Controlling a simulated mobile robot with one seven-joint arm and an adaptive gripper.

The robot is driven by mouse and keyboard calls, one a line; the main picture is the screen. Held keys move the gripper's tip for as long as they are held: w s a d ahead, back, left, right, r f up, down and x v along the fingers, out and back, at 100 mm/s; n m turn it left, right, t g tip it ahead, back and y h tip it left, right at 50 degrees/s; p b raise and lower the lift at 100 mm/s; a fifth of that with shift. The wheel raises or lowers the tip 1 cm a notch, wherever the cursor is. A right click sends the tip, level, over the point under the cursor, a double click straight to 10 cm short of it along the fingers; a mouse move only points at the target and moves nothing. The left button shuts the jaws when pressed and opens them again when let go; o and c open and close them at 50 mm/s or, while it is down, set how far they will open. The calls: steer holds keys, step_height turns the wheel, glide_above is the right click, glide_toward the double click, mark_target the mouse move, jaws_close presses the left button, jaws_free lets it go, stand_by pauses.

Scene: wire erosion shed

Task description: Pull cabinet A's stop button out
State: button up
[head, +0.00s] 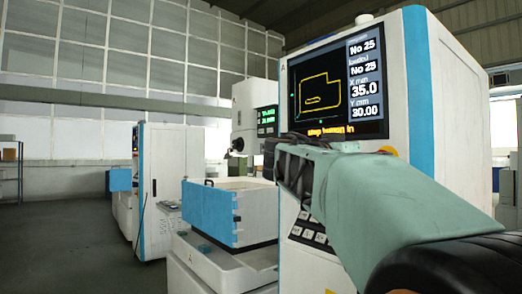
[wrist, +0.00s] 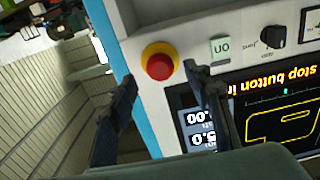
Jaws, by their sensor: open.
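Cabinet A (head: 450,110) is white with blue edges and has a screen (head: 319,90) on its face. In the wrist view, the stop button (wrist: 159,65) is a red round cap on a yellow collar, beside the cabinet's blue edge. A bit of its yellow collar shows in the head view (head: 388,150), above my arm; the rest is hidden. My gripper (wrist: 160,74) is open and empty, with one fingertip on each side of the button in the picture. Whether the fingertips are level with the cap in depth, I cannot tell. No contact is visible.
A square ON button (wrist: 220,48) and a dark knob (wrist: 272,37) sit in line with the stop button, close to one finger. A blue-and-white tank (head: 215,225) stands left of cabinet A. Another machine (head: 170,180) stands further back. Floor at the left is clear.

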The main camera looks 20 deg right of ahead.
steer(key=shift+p+x, duration=0.9)
steer(key=shift+x, duration=1.2)
jaws_close()
